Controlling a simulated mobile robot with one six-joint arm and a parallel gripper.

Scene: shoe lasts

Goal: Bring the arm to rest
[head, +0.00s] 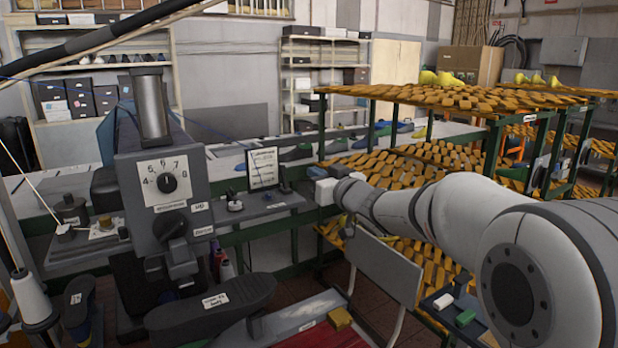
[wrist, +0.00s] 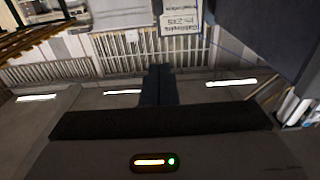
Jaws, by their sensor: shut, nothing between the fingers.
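My grey-white arm reaches in from the right in the head view. Its far end, with my gripper (head: 326,189), is beside the right end of the grey machine's shelf (head: 262,208). The fingers are too small there to make out. In the wrist view my gripper (wrist: 158,72) shows as two dark fingers closed together, with nothing held. A light-coloured sign with dark text (wrist: 182,20) shows beyond the fingertips. I cannot tell how far the gripper is from the shelf.
A grey machine with a numbered dial (head: 168,183) stands at the left. Racks full of orange-brown shoe lasts (head: 440,98) stand behind my arm. A grey chair (head: 384,268) is below the arm. A black sole-shaped piece (head: 210,307) is in front of the machine.

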